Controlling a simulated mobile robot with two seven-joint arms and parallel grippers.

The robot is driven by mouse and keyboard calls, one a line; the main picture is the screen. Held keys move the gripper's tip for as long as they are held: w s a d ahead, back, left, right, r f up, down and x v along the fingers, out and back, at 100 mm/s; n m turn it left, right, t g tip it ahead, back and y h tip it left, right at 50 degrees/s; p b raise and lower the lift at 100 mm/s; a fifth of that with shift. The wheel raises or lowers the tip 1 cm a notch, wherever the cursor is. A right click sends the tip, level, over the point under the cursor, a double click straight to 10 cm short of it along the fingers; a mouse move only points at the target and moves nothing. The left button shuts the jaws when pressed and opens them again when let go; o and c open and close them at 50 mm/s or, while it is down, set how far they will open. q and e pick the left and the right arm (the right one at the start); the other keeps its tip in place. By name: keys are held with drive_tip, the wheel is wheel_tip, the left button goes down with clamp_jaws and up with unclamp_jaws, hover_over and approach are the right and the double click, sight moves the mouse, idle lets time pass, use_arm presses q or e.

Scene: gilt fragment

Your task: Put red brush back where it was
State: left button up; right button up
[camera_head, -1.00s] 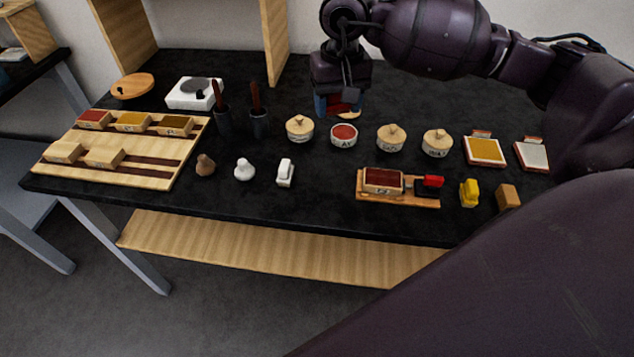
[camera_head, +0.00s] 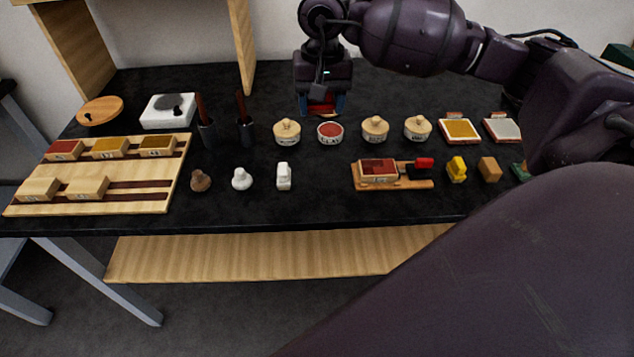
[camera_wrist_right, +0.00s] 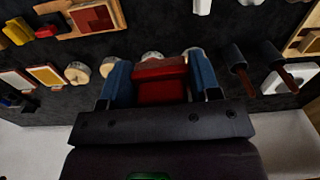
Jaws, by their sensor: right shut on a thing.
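My right gripper (camera_head: 322,108) is above the far part of the black table, behind the row of jars. Its blue fingers are shut on a red piece (camera_wrist_right: 162,90), which shows in the right wrist view. Only part of this piece shows, and I cannot tell if it is a brush. A small red-and-black item (camera_head: 424,163), possibly a red brush, lies at the right end of a wooden tray (camera_head: 408,184), beside a box with a dark red top (camera_head: 378,170). My left gripper is not in view.
An open red jar (camera_head: 331,132) stands among lidded jars (camera_head: 375,130). A yellow item (camera_head: 457,169) and a tan block (camera_head: 490,169) stand right of the tray. Yellow and white pads (camera_head: 460,130) lie behind them. A wooden rack (camera_head: 150,193) is at left.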

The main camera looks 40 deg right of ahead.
sight(320, 184)
drive_tip(key=shift+f+m, duration=0.2)
drive_tip(key=shift+m, duration=0.1)
wheel_tip(320, 184, down, 20)
drive_tip(key=shift+r, duration=0.2)
idle(0.3)
drive_tip(key=shift+f, duration=0.2)
drive_tip(key=o, duration=0.9)
drive_tip(key=shift+c, duration=0.2)
drive_tip(key=shift+r, duration=0.15)
wheel_tip(320, 184, up, 12)
drive_tip(key=shift+s+d+r, duration=0.1)
drive_tip(key=shift+s+d, duration=0.05)
